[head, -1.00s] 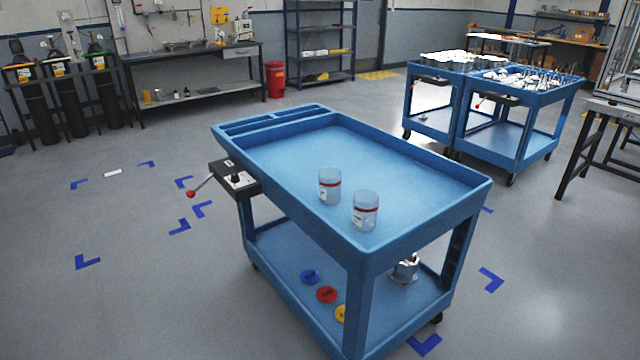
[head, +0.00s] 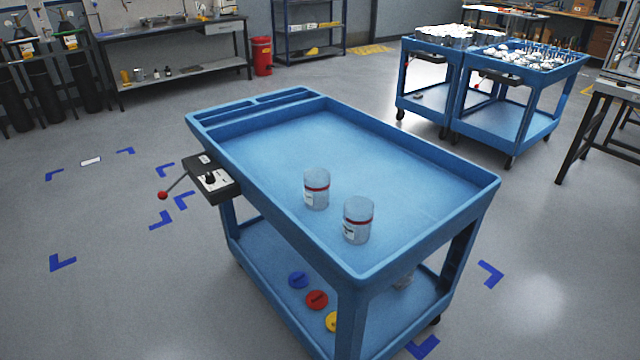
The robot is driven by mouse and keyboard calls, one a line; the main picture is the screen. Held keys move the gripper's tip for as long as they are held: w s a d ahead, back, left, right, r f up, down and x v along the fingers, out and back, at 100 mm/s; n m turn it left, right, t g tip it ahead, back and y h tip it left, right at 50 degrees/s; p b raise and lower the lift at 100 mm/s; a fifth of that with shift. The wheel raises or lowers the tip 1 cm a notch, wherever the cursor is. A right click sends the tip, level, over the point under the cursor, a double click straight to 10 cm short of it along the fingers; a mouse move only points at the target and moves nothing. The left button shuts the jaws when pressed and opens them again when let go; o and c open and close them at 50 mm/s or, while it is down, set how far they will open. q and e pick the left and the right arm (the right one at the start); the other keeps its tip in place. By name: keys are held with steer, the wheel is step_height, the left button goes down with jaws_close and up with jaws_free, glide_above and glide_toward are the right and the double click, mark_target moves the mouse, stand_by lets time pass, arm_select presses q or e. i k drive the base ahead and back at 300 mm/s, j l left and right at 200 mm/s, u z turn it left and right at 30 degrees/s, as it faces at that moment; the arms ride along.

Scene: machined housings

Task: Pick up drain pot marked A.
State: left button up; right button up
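Two clear pots with red bands and white labels stand upright on the top tray of the blue cart (head: 412,158). One pot (head: 317,188) is on the left and slightly farther back. The other pot (head: 358,220) is closer to the front right edge. The label lettering is too small to read, so I cannot tell which one is marked A. Neither of my grippers is in view.
A black control box (head: 212,180) with a red-knobbed lever juts from the cart's left side. Blue, red (head: 316,300) and yellow discs lie on its lower shelf. Two loaded blue carts (head: 505,118) stand behind right. Floor at left is open.

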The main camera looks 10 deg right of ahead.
mark_target(316, 180)
steer(key=i+l, duration=0.15)
steer(key=l, duration=0.2)
steer(key=i+l, duration=0.15)
steer(key=l, duration=0.2)
steer(key=i+l, duration=0.2)
steer(key=l, duration=0.15)
steer(key=i+l, duration=0.15)
steer(key=l, duration=0.2)
steer(key=i+l, duration=0.15)
steer(key=l, duration=0.25)
steer(key=j+u, duration=0.05)
